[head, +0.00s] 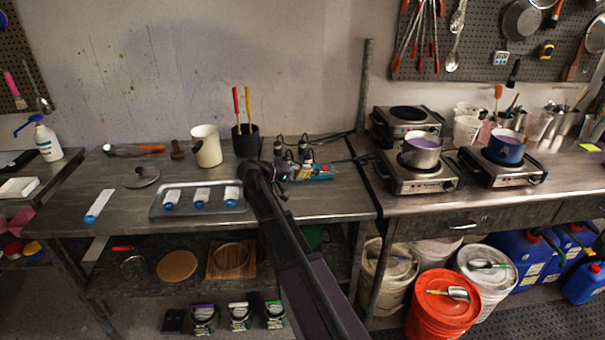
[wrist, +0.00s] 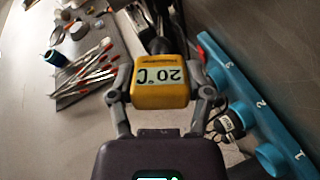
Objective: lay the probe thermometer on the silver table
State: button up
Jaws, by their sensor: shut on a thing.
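The probe thermometer shows in the wrist view as a yellow box (wrist: 162,97) with a display reading 20 °C, upside down in the picture. My gripper (wrist: 160,84) is shut on it, one finger on each side. Its probe cannot be made out. In the head view my arm reaches over the back right part of the left metal-topped table (head: 110,212), and the gripper end is mostly hidden behind the arm. A second metal-topped table (head: 440,213) adjoins it on the right. Both tops look grey-silver.
A blue numbered strip (wrist: 240,98) with black plugs lies close beside my gripper. A tray (head: 180,213) with several white, blue-ended items, a white jug (head: 207,146) and a black cup (head: 245,141) stand nearby.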

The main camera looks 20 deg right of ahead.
jog(key=shift+f+b, duration=3.75)
jog(key=shift+f, duration=0.25)
jog(key=o, duration=1.2)
jog(key=shift+c, duration=0.2)
